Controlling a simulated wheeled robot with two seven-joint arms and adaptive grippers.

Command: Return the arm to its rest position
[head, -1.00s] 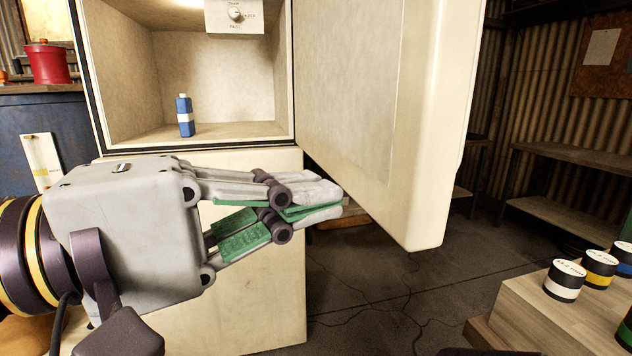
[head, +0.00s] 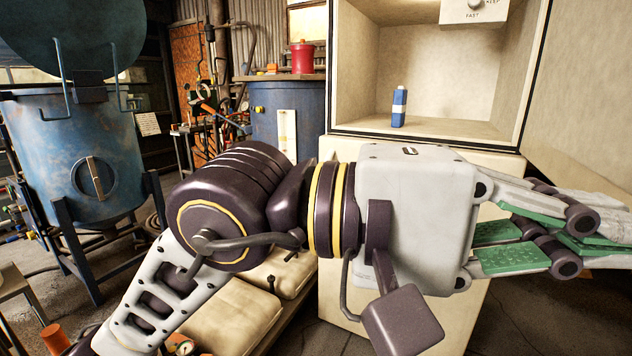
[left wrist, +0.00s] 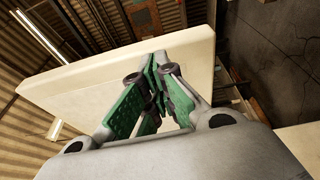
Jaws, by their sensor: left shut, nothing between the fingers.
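My left arm comes in from the lower left of the head view. Its gripper (head: 590,232) points right, in front of the open white cabinet. The fingers are together with nothing between them. The left wrist view shows the same closed green-padded fingers (left wrist: 155,90) in front of a pale panel that looks like the cabinet door (left wrist: 130,75). My right gripper is in neither view.
The open cabinet (head: 328,75) holds a small blue bottle (head: 399,108) upright on its floor. Its door (head: 585,100) swings out at the right. A blue pot (head: 85,155) stands on legs at the left. A red canister (head: 302,58) sits at the back. Cushions (head: 215,325) lie below my arm.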

